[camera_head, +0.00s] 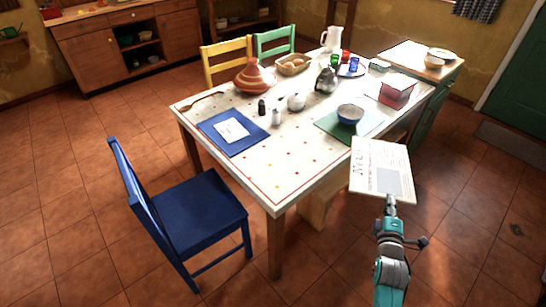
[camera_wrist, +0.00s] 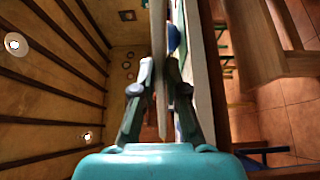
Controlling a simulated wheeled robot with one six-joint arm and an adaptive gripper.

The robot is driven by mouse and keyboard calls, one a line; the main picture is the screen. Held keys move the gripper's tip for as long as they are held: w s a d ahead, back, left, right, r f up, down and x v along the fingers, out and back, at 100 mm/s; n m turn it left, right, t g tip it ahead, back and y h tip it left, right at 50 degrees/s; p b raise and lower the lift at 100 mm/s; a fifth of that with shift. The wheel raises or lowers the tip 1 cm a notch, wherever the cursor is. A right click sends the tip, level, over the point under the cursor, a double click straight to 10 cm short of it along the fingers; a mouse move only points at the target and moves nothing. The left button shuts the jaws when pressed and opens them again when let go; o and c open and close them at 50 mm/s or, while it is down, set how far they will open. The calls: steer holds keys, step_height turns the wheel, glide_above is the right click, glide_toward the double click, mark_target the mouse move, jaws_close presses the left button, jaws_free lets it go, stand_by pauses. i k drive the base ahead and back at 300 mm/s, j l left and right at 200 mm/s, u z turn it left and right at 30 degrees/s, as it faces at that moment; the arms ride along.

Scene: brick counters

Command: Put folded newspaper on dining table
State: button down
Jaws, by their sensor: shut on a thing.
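The folded newspaper (camera_head: 382,168) is a pale printed sheet with a grey picture block. My gripper (camera_head: 390,203) is shut on its near edge, and the paper sticks out away from it, beside the right front edge of the dining table (camera_head: 285,185). In the wrist view the newspaper (camera_wrist: 158,70) shows edge-on between the two fingers of my gripper (camera_wrist: 160,95). The table has a white top with coloured dots and a red border line. The newspaper hides part of the table's right edge; whether it overlaps the top is hard to tell.
The table's front middle is clear. A blue chair (camera_head: 200,213) stands at the front left.

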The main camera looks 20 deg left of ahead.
mark_target(289, 158)
steer(key=i+l+u, duration=0.2)
steer(key=u, duration=0.15)
steer(key=i+l+u, duration=0.2)
steer(key=l+u, duration=0.15)
steer(key=i+l+u, duration=0.1)
steer(key=l+u, duration=0.2)
steer(key=l, duration=0.15)
steer(key=i+l+u, duration=0.15)
steer(key=l, duration=0.2)
steer(key=l+u, duration=0.2)
steer(key=l, duration=0.15)
steer(key=i, duration=0.05)
